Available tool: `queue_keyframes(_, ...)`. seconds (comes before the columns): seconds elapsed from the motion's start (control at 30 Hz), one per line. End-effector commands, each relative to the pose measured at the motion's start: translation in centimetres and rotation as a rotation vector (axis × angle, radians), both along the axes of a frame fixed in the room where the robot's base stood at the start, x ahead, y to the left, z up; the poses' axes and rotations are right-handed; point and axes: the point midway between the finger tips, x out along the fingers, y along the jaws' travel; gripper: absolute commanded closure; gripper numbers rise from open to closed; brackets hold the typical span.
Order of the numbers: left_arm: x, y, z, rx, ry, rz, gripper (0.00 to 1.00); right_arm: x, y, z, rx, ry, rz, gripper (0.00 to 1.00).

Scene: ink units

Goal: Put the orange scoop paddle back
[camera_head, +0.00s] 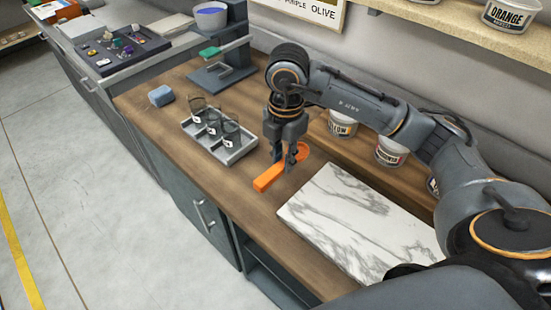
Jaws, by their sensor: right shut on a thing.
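The orange scoop paddle (268,180) is in the head view, just left of the white marble slab. Its long handle points toward the front left, and its rounded end shows behind my fingers. My right gripper (284,158) points down and is shut on the paddle, hiding its middle part. I cannot tell whether the paddle touches the wooden counter or is just above it. A white tub labelled ORANGE (508,16) stands on the upper shelf at the top right. My left gripper is not in view.
A tray (234,154) with several dark glass jars stands left of the paddle. The marble slab (362,226) lies to the right. White tubs (342,125) line the back behind my right arm. A grey stand (222,72) holds a bowl. The counter (232,190) is bare toward its front edge.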

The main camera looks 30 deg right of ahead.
Motion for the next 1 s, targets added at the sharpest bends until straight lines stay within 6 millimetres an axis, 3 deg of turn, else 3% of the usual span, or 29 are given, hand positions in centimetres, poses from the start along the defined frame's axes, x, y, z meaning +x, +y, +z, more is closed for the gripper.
queue_keyframes(0.13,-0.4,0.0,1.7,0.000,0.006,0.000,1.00,3.6,-1.1,-1.2,0.001,0.004,-0.004,1.00)
queue_keyframes(0.4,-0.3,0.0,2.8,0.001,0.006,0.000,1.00,7.0,-2.1,-6.0,0.002,0.003,0.000,1.00)
queue_keyframes(0.6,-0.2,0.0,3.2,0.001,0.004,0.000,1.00,8.1,-2.4,-7.4,0.003,0.002,0.001,1.00)
queue_keyframes(0.8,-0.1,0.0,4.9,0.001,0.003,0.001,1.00,8.1,-2.5,-9.9,0.001,0.003,0.001,1.00)
queue_keyframes(1.0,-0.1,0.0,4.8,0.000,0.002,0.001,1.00,8.1,-2.5,-10.6,0.003,-0.001,0.002,1.00)
